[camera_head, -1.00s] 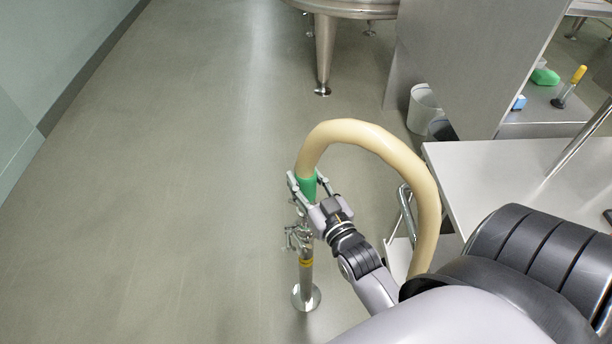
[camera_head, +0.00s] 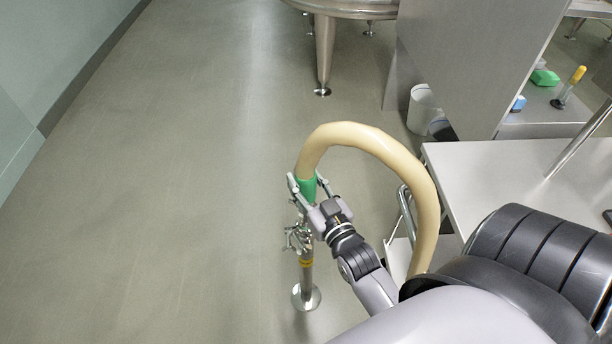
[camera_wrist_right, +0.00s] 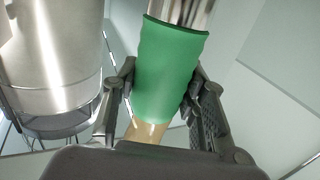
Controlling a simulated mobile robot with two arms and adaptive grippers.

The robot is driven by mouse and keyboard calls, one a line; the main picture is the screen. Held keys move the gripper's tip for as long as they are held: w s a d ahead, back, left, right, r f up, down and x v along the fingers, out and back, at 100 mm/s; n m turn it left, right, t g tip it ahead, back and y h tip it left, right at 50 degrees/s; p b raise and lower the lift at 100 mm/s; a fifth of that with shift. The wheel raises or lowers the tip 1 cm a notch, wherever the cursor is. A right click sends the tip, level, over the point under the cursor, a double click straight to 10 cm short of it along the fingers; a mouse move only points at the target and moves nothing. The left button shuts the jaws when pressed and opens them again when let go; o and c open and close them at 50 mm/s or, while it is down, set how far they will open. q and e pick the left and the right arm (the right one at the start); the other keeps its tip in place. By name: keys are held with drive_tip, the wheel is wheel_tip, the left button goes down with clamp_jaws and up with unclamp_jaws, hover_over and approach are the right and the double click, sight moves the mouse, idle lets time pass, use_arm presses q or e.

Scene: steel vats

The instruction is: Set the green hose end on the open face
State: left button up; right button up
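The green hose end (camera_head: 307,188) is a green cuff on a thick cream hose (camera_head: 365,136) that arches up and over to the right. My right gripper (camera_head: 308,187) is shut on the green cuff, which also fills the middle of the right wrist view (camera_wrist_right: 168,70) between the two fingers. Below the cuff a steel post (camera_head: 306,278) with a yellow band, clamp fittings and a round foot stands on the floor. The cuff is right above or at the post's top. The open face is hidden by the gripper and cuff, so contact cannot be told. My left gripper is not in view.
A pale table (camera_head: 510,175) stands at the right, beside the hose. A white bin (camera_head: 421,108) and a steel vat leg (camera_head: 324,55) are farther back. A green item (camera_head: 544,77) lies on a bench behind. The floor at left is clear.

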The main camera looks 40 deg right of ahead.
drive_tip(key=o, duration=0.5)
drive_tip(key=shift+o, duration=0.3)
drive_tip(key=shift+f, duration=0.15)
drive_tip(key=s+a, duration=0.1)
drive_tip(key=s, duration=1.1)
drive_tip(key=shift+a, duration=0.35)
